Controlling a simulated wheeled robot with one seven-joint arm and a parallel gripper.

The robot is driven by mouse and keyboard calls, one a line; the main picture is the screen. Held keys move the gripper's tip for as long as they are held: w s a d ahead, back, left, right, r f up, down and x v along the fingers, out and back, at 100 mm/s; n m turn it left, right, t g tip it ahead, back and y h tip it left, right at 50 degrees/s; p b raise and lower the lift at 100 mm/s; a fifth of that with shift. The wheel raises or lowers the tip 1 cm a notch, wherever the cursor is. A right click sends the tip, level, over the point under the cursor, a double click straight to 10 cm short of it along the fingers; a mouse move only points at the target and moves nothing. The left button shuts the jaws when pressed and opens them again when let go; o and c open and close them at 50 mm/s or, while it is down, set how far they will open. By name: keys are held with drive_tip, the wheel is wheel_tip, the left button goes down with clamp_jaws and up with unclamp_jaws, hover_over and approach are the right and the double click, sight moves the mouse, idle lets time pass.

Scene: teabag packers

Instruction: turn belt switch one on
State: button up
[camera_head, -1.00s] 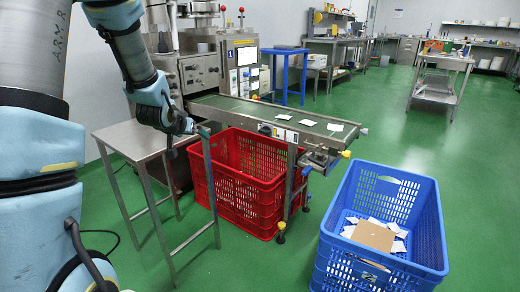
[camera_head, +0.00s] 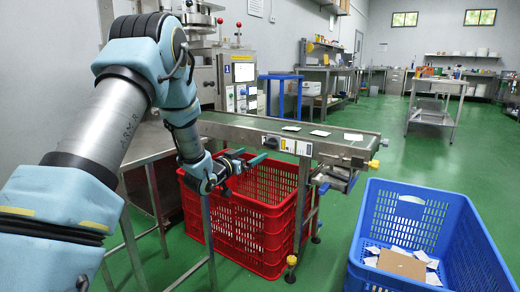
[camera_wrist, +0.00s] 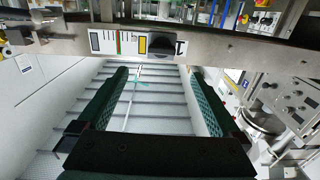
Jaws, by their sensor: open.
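The belt switch is a dark round knob (camera_wrist: 163,45) on a plate marked "1", set in the metal side rail of the conveyor. In the head view the knob (camera_head: 271,142) is small, beside a white label on the rail. In the wrist view my gripper (camera_wrist: 160,74) is open and empty, its two dark green fingers apart on either side below the knob. In the head view my gripper (camera_head: 250,160) is in front of the rail, left of and a little below the knob, above the red crate. No contact with the knob is visible. The knob's exact setting cannot be told.
The conveyor belt (camera_head: 255,129) carries several white teabag packets. A red crate (camera_head: 262,228) stands under it, and a blue crate (camera_head: 470,240) with packets and a brown card is at the right. A metal table (camera_head: 150,143) stands beside my arm. Green floor is open beyond.

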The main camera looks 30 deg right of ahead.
sight(269, 145)
drive_tip(key=b+x, duration=0.1)
drive_tip(key=x, duration=1)
drive_tip(key=shift+w+f+b, duration=0.1)
drive_tip(key=shift+w+b, duration=0.15)
drive_tip(key=shift+b, duration=0.15)
drive_tip(key=c, duration=1.4)
